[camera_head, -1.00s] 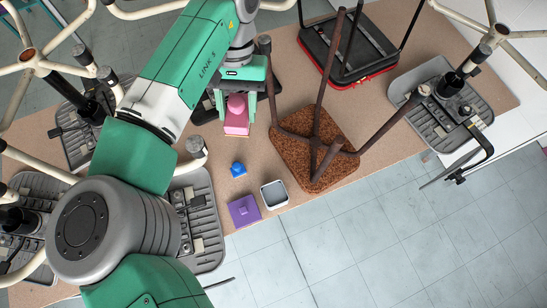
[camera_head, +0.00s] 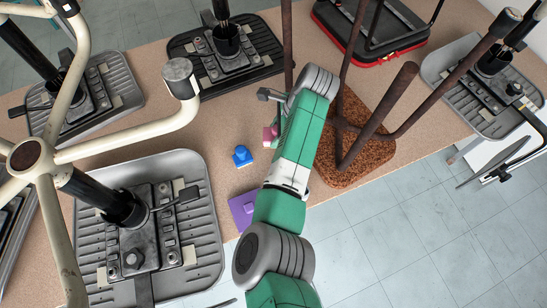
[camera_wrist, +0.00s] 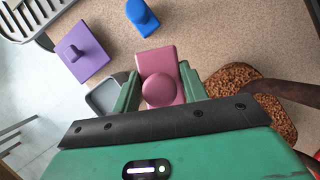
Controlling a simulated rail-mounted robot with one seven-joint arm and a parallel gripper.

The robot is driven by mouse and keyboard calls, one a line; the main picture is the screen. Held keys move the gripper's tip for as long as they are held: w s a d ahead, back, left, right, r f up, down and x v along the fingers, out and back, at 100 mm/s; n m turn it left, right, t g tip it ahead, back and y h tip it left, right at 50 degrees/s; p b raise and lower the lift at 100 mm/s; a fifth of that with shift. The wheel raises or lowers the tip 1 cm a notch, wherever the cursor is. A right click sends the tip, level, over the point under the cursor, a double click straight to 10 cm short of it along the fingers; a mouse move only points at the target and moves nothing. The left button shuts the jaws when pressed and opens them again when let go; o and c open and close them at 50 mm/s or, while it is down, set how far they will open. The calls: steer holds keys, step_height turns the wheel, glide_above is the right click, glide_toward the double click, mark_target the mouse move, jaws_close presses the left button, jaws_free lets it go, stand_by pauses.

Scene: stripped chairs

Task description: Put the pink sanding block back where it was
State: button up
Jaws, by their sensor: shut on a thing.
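The pink sanding block (camera_wrist: 170,63) has a round knob on top. In the wrist view it sits between the two green fingers of my gripper (camera_wrist: 160,84), which is shut on it. In the head view the block (camera_head: 269,135) shows only in part, at the left of my arm, which hides most of my gripper (camera_head: 277,126). The block is right of and a little beyond the blue block (camera_head: 242,156). I cannot tell whether it touches the tabletop.
A purple block (camera_wrist: 82,50) and a small grey tray (camera_wrist: 104,97) lie nearby; my arm hides the tray in the head view. A brown cork-like seat (camera_head: 349,160) with upright legs stands close right. Grey seats with metal frames stand left and behind.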

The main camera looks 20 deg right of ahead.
step_height(320, 180, down, 10)
steer(key=b, duration=0.3)
steer(key=shift+r, duration=0.2)
steer(key=shift+f, duration=0.15)
steer(key=o, duration=1)
steer(key=shift+o, duration=0.2)
steer(key=p+v, duration=0.3)
steer(key=v, duration=0.9)
steer(key=shift+d+r, duration=0.1)
steer(key=shift+r, duration=0.1)
